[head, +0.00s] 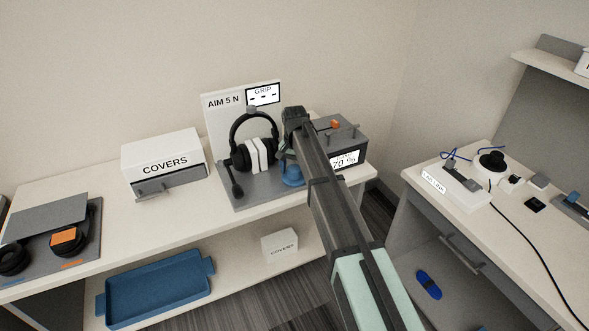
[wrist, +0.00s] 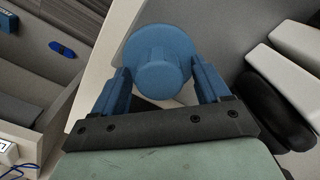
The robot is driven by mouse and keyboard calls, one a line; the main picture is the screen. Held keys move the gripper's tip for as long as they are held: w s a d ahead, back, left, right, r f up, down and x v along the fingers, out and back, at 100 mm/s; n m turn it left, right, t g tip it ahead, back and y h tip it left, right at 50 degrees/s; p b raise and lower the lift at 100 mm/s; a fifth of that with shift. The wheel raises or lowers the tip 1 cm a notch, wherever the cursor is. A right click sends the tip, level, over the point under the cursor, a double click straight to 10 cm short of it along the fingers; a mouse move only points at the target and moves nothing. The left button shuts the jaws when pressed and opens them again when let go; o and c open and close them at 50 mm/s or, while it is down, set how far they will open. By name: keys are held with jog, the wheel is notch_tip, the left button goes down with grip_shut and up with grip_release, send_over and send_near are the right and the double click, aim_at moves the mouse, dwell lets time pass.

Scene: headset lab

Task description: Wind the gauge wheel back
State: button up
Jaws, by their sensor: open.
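The blue gauge wheel (wrist: 162,60) shows in the wrist view as a round flange with a smaller hub facing me. In the head view part of it (head: 292,176) shows beside my arm at the right end of the grey gauge base (head: 245,197). My gripper (wrist: 165,85) is open, with one blue finger on each side of the hub; I cannot tell whether either touches it. In the head view my arm hides the fingers. A black headset (head: 238,135) stands on the gauge with white blocks between its cups. The gauge display (head: 263,94) reads "GRIP" with dashes, beside "AIM 5 N".
A grey box with a "70 %" display (head: 345,160) stands just right of my arm. A white COVERS box (head: 163,160) is to the left. A mat with headset parts (head: 60,240) lies far left, a blue tray (head: 155,290) on the lower shelf. A second desk (head: 480,215) stands right.

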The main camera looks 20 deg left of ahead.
jog(key=c, duration=1)
jog(key=shift+n, duration=3)
jog(key=o, duration=1)
